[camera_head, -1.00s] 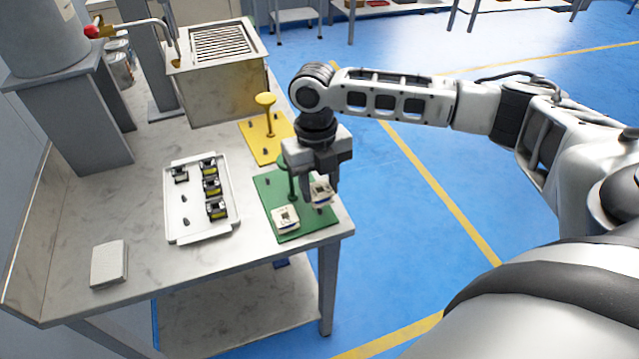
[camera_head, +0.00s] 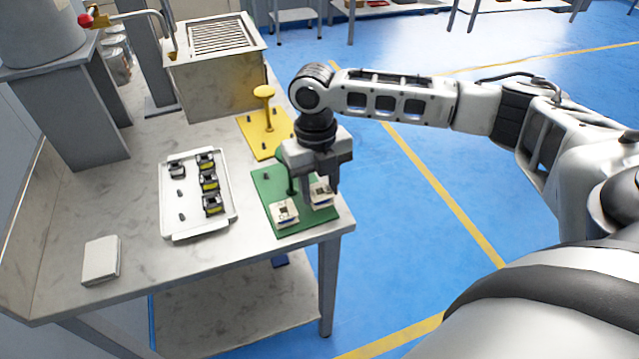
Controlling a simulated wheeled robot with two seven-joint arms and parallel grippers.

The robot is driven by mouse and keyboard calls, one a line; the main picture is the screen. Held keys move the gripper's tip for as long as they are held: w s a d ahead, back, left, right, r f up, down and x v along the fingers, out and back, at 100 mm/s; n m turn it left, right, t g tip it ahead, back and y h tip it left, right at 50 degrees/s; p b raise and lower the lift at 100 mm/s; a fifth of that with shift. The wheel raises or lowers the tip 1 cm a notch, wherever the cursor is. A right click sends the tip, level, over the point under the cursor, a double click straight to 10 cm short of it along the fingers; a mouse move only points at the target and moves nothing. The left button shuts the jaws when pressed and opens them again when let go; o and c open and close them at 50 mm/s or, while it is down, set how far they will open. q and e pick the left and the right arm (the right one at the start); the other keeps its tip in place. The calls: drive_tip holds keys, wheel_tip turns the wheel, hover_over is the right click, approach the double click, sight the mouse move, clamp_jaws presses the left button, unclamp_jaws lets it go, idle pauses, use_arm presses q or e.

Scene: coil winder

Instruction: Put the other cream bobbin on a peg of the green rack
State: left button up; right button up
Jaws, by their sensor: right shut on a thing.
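The green rack (camera_head: 265,187) lies near the table's front right corner. One cream bobbin (camera_head: 284,211) sits on its front left part. The other cream bobbin (camera_head: 321,192) is at the rack's right side, under my right gripper (camera_head: 322,180). My right gripper points down and is shut on this bobbin, partly covering it and the rack's green post. I cannot tell whether the bobbin is seated on a peg or just above it. My left gripper is not in view.
A white tray (camera_head: 226,213) with several black and yellow bobbins (camera_head: 208,183) stands left of the rack. A yellow rack (camera_head: 255,141) with a post is behind. A metal box with a grille (camera_head: 215,85) stands at the back. A pale block (camera_head: 101,260) lies front left.

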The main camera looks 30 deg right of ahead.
drive_tip(key=shift+f, duration=0.2)
drive_tip(key=shift+f, duration=0.85)
drive_tip(key=o, duration=1.1)
drive_tip(key=shift+c, duration=0.2)
wheel_tip(320, 180, up, 16)
drive_tip(key=w, duration=0.2)
drive_tip(key=shift+d+p, duration=0.15)
drive_tip(key=shift+p, duration=0.2)
